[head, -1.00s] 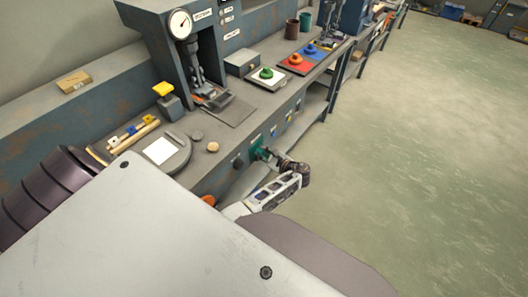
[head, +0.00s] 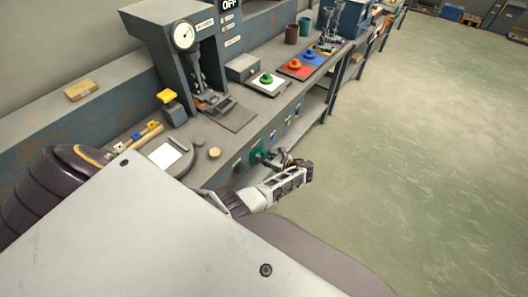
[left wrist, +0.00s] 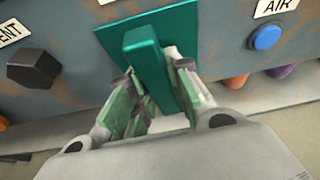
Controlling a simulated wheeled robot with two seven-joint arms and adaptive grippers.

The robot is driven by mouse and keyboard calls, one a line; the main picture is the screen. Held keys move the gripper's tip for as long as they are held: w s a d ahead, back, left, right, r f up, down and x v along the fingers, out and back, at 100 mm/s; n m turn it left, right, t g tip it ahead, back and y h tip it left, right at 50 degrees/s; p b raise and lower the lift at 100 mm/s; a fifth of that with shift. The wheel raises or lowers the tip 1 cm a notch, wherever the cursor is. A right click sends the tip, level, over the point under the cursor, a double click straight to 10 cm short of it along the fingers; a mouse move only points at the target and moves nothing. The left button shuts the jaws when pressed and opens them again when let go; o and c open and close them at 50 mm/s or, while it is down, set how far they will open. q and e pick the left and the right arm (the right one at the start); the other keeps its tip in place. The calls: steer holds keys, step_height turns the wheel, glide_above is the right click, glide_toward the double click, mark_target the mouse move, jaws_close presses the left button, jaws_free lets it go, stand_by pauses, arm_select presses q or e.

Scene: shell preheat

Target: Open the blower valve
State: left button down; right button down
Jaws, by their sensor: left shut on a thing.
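The blower valve shows as a teal lever (left wrist: 143,50) on a teal plate (left wrist: 180,42) on the bench's front panel. In the head view the teal valve (head: 257,154) sits low on that panel. My left gripper (head: 274,159) reaches it from the floor side. In the left wrist view the fingers of my left gripper (left wrist: 152,108) stand on both sides of the lever, shut on it. The valve's own label is hidden or out of view. My right gripper is not in view.
A black knob (left wrist: 33,72) with a label partly reading "ENT" is left of the valve. A blue button (left wrist: 265,37) under an "AIR" label is to the right. A press (head: 183,50) and coloured pads (head: 300,66) stand on the bench. The floor at right (head: 430,150) is clear.

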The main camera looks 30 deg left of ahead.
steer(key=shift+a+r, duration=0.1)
arm_select(q)
steer(key=c, duration=1.4)
jaws_free()
steer(key=shift+o, duration=0.4)
steer(key=shift+d, duration=0.2)
steer(key=w+v, duration=0.1)
steer(key=v, duration=1)
steer(key=shift+s+d+r, duration=0.2)
steer(key=shift+s+d, duration=0.05)
steer(key=shift+s, duration=0.2)
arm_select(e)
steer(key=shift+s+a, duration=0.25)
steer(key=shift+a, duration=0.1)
